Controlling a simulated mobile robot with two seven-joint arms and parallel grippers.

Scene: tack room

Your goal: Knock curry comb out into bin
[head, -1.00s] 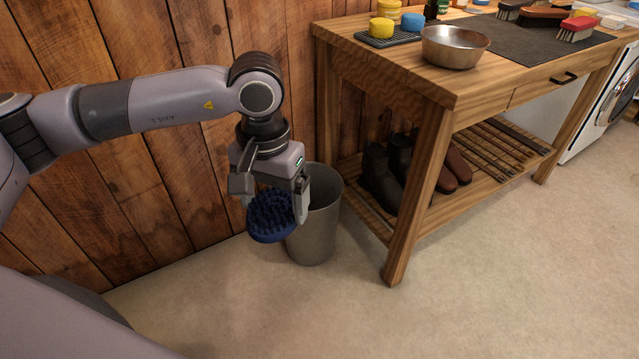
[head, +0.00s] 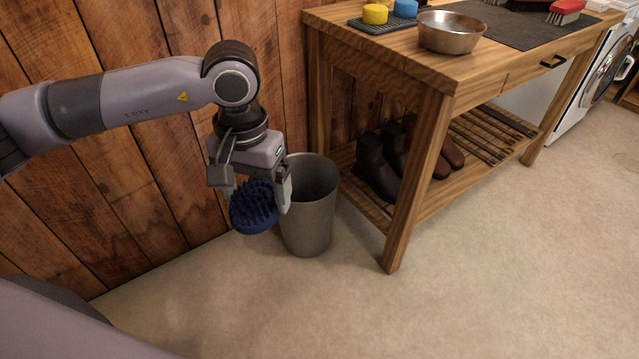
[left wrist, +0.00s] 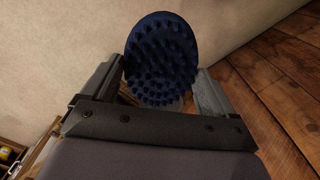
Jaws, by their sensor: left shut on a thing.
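The curry comb (head: 254,208) is dark blue and round, with rows of stubby teeth. My left gripper (head: 256,196) is shut on it, and the comb's toothed face is turned towards the head camera. In the left wrist view the comb (left wrist: 162,58) sits between the two fingers (left wrist: 165,92), teeth showing. The bin (head: 308,222) is a grey, open-topped, tapered can on the floor. The comb is at the bin's left side, overlapping its left edge in the head view; the gap between them cannot be told. The bin's bottom is hidden. My right gripper is not in view.
A wooden bench (head: 420,75) stands right of the bin, its near leg close by. On it are a metal bowl (head: 451,32), sponges on a dark rack and brushes. Boots (head: 377,165) stand on its lower shelf. A plank wall is behind; floor in front is clear.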

